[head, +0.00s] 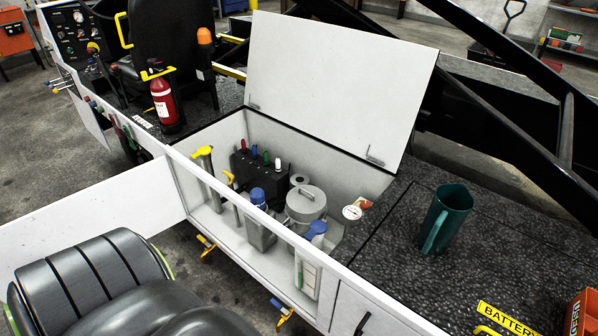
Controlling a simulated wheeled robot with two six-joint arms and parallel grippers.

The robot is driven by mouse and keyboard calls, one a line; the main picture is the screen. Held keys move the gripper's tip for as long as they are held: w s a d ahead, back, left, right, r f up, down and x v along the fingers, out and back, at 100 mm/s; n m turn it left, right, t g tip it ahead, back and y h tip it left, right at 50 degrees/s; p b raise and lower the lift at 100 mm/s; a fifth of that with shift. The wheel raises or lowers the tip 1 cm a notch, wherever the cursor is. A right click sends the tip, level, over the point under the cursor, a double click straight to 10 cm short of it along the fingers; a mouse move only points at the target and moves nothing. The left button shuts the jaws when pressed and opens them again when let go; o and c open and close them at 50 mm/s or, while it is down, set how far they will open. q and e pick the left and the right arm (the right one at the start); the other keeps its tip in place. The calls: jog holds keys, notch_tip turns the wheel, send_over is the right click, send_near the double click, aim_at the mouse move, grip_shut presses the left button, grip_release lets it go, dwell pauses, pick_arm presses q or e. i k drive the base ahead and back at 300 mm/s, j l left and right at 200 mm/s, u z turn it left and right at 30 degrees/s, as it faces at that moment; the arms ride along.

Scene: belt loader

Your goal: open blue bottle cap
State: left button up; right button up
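Two blue caps are in the open white compartment in the head view. One blue cap (257,196) sits on top of a grey container (259,232) left of the large grey canister. The other blue cap (316,229) sits on a pale bottle (308,270) at the compartment's front right. Both caps appear to be on their containers. I cannot tell which one is the task's cap. Neither of my grippers is in view.
The compartment lid (335,85) stands open behind. A green jug (445,218) stands on the dark deck at right.

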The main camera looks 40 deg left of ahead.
aim_at(316, 227)
jog(key=l+u, duration=0.1)
jog(key=u, duration=0.4)
jog(key=l+u, duration=0.1)
jog(key=u, duration=0.35)
jog(key=l+u, duration=0.1)
jog(key=u, duration=0.4)
